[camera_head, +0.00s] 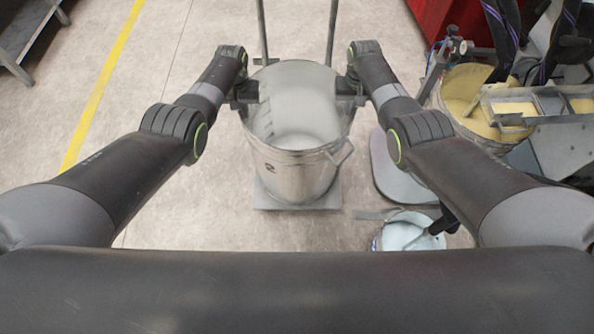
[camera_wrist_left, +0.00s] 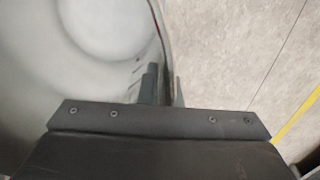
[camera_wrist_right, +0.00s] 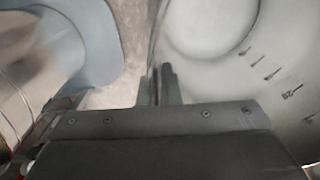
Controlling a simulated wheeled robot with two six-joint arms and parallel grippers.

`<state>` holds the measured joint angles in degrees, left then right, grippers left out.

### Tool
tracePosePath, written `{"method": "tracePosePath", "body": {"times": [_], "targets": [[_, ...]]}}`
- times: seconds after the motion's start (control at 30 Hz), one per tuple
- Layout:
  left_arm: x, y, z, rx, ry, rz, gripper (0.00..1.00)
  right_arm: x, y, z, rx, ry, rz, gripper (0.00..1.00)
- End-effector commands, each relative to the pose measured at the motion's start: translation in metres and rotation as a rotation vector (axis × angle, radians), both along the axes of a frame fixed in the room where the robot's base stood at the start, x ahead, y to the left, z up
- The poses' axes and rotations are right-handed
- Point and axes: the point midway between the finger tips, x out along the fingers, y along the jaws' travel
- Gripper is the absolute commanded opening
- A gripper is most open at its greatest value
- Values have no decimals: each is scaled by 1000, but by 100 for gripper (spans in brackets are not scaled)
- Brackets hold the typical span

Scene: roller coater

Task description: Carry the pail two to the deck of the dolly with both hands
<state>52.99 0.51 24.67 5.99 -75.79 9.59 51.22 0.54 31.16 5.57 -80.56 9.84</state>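Pail two (camera_head: 300,172) is a large, open, shiny metal pail in the middle of the head view, upright and empty inside. It is above the grey deck of the dolly (camera_head: 268,203); I cannot tell whether its base rests on it. My left gripper (camera_head: 246,92) is at the pail's left rim, a finger on each side of the wall (camera_wrist_left: 110,60). My right gripper (camera_head: 350,92) is at the right rim, its fingers on both sides of the wall (camera_wrist_right: 190,70). Both look closed on the wall.
The dolly's upright handle posts (camera_head: 333,30) rise behind the pail. To the right stand a grey plate (camera_head: 392,178), a small bucket (camera_head: 395,235), a yellow-filled drum (camera_head: 465,85) and a machine (camera_head: 560,120).

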Motion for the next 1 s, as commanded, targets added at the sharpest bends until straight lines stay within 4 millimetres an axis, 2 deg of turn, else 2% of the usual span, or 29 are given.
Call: {"method": "tracePosePath", "body": {"times": [0.03,0.1,0.2,0.63,0.87,1.0], "targets": [[1,-1,-2,3,-3,-3,0,2,1,-1,-1,-5,3,0],[0,0,-1,3,1,-2,13,0,1,-1,-1,-1,2,13],[0,0,-1,2,1,-1,26,0,1,-1,-1,-1,1,26],[1,0,3,0,-2,0,26,0,0,-1,0,0,0,26],[1,0,22,0,-3,0,26,0,0,-1,0,0,0,26],[1,0,40,0,-3,0,26,0,0,-1,0,0,0,26]]}}
